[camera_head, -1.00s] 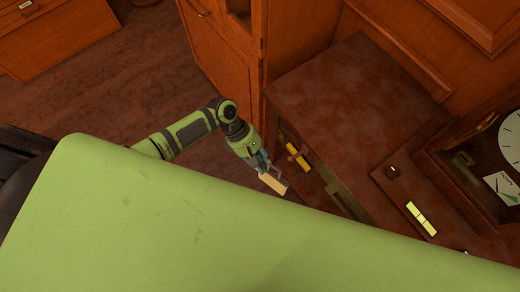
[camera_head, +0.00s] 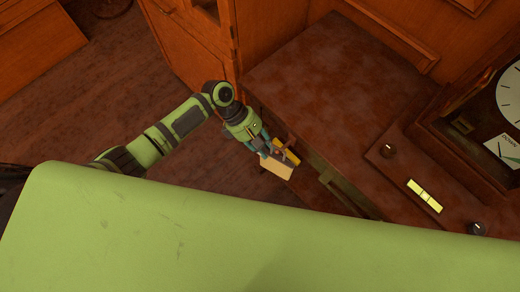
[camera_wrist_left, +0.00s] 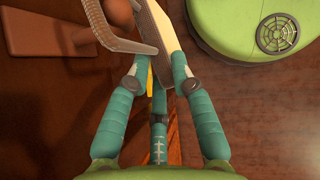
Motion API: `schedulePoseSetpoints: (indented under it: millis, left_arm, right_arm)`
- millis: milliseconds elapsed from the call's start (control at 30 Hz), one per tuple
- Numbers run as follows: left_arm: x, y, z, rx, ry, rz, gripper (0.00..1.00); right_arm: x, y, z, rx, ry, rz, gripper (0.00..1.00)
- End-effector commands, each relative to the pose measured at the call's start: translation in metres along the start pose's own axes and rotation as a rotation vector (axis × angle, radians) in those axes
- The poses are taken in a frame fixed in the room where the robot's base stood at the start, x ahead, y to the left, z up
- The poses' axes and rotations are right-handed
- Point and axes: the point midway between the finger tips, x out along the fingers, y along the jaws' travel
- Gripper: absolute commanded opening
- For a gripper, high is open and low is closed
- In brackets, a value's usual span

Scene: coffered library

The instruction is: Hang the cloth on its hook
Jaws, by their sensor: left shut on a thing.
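My left gripper (camera_head: 264,150) is shut on a pale tan, flat piece that appears to be the cloth (camera_head: 276,168), held at the dark cabinet's front. In the left wrist view the teal fingers (camera_wrist_left: 164,58) pinch the cloth (camera_wrist_left: 157,20), and a brown textured loop (camera_wrist_left: 122,45) stands out to its left. A brown wooden peg with a rounded end, seemingly the hook (camera_wrist_left: 118,12), shows behind the loop. Whether the loop is around or only beside the peg I cannot tell. In the head view the hook is largely hidden by the gripper and cloth. My right gripper is not in view.
A yellow bar (camera_head: 289,155) is just behind the cloth. The dark cabinet top (camera_head: 330,85) is bare. Open wooden floor (camera_head: 90,110) lies left.

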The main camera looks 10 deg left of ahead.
Motion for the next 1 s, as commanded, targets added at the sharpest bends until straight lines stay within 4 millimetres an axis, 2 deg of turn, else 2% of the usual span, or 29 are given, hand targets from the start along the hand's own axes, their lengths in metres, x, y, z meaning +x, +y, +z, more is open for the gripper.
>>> schedulePoseSetpoints:
  millis: [200,500,1000]
  left_arm:
    - [0.006,0.013,0.001,0.002,0.000,0.000,0.00]
    - [0.018,0.022,-0.005,0.000,-0.002,0.000,0.00]
    - [0.027,0.025,-0.012,0.000,0.000,0.000,0.00]
  right_arm:
    - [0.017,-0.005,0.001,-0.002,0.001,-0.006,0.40]
    - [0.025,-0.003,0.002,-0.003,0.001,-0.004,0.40]
    - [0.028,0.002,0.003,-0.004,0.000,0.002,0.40]
